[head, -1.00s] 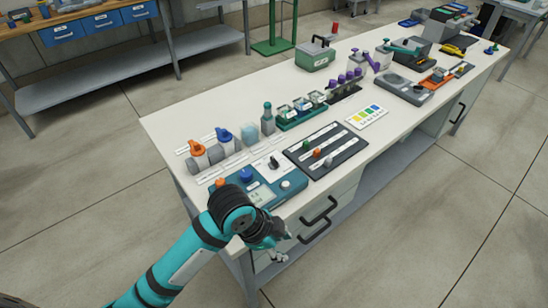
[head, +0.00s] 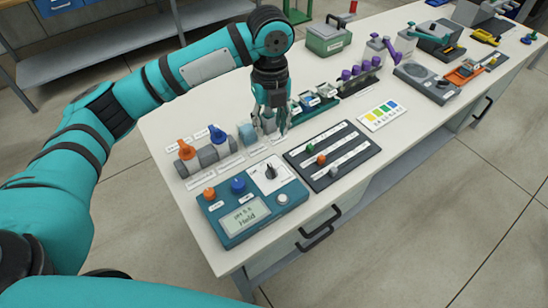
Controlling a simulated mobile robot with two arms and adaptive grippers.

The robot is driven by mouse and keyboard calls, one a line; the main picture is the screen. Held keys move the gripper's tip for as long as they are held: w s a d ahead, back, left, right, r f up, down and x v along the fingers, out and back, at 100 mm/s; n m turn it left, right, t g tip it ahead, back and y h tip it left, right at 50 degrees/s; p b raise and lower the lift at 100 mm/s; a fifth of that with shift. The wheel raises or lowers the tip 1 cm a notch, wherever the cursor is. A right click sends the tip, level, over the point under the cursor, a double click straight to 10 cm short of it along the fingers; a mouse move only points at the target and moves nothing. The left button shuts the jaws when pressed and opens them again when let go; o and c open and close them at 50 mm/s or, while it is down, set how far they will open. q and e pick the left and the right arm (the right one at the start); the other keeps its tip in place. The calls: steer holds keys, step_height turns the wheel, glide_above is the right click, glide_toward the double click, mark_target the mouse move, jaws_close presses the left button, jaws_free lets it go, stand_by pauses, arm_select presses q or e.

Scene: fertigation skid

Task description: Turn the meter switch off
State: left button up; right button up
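The teal meter (head: 253,212) lies at the near left part of the white bench. Its display reads "pH 5.6 Hold". A black switch knob (head: 270,171) sits on a white plate at its upper right. The meter also carries a blue knob (head: 238,185), an orange knob (head: 209,193) and a pale round button (head: 282,199). My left gripper (head: 270,131) points down above the bench, behind the switch and apart from it. Its fingers look parted with nothing visible between them. My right gripper is not in view.
A dark slider panel (head: 332,154) lies right of the meter. Orange-topped and blue-topped valves (head: 186,149) stand behind the meter at left. A green vial rack (head: 318,100), a purple-capped tube rack (head: 354,85) and a colour chart (head: 380,117) lie farther along. A green case (head: 328,38) stands behind.

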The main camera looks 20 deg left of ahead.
mark_target(271, 169)
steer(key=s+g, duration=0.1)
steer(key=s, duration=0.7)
arm_select(q)
steer(key=f, duration=0.8)
steer(key=f+p, duration=0.1)
steer(key=f, duration=0.3)
steer(key=shift+s+f, duration=0.2)
steer(key=shift+s, duration=0.05)
step_height(271, 169, down, 2)
steer(key=shift+f, duration=0.65)
steer(key=shift+w, duration=0.1)
steer(key=c, duration=0.6)
jaws_close()
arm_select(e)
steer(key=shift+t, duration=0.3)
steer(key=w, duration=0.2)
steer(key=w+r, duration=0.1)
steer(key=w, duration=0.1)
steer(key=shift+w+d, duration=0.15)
